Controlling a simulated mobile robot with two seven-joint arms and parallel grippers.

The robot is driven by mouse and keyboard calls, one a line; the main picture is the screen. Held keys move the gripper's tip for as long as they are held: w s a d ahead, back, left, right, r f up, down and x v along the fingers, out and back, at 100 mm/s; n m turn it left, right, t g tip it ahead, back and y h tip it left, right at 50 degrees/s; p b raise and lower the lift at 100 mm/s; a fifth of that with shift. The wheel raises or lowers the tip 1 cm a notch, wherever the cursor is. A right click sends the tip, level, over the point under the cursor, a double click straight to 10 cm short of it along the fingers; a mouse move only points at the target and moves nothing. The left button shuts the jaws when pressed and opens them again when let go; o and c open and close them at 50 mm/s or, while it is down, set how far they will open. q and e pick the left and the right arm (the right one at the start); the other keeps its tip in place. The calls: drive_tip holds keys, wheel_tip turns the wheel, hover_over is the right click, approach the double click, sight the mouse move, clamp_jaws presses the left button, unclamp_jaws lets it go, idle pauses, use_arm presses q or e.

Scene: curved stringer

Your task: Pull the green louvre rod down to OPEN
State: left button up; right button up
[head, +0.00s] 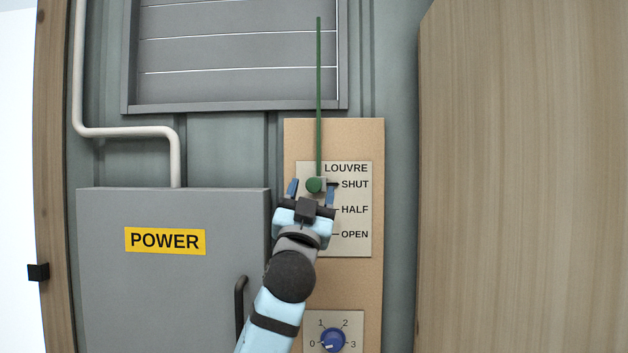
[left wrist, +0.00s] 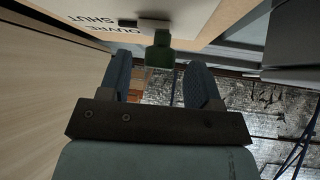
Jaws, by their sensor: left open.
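The green louvre rod (head: 319,95) runs straight down from the louvre to a green knob (head: 314,185) level with the SHUT mark. The label plate (head: 352,245) reads LOUVRE, SHUT, HALF and OPEN from top to bottom. My left gripper (head: 311,190) is open, with one blue finger on each side of the knob in the head view. In the left wrist view the green knob (left wrist: 160,52) shows beyond and between the spread fingertips of my left gripper (left wrist: 160,72). I cannot tell whether a finger touches it. My right gripper is not in view.
A grey POWER cabinet (head: 170,290) with a dark handle (head: 240,310) stands left of the board (head: 371,290). A blue dial (head: 332,340) sits below the label plate. A wooden panel (head: 520,180) stands to the right. The slatted louvre (head: 230,85) is above.

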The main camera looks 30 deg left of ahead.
use_arm(q)
drive_tip(key=shift+x, duration=1.1)
drive_tip(key=shift+w+r, duration=0.15)
drive_tip(key=shift+w, duration=0.1)
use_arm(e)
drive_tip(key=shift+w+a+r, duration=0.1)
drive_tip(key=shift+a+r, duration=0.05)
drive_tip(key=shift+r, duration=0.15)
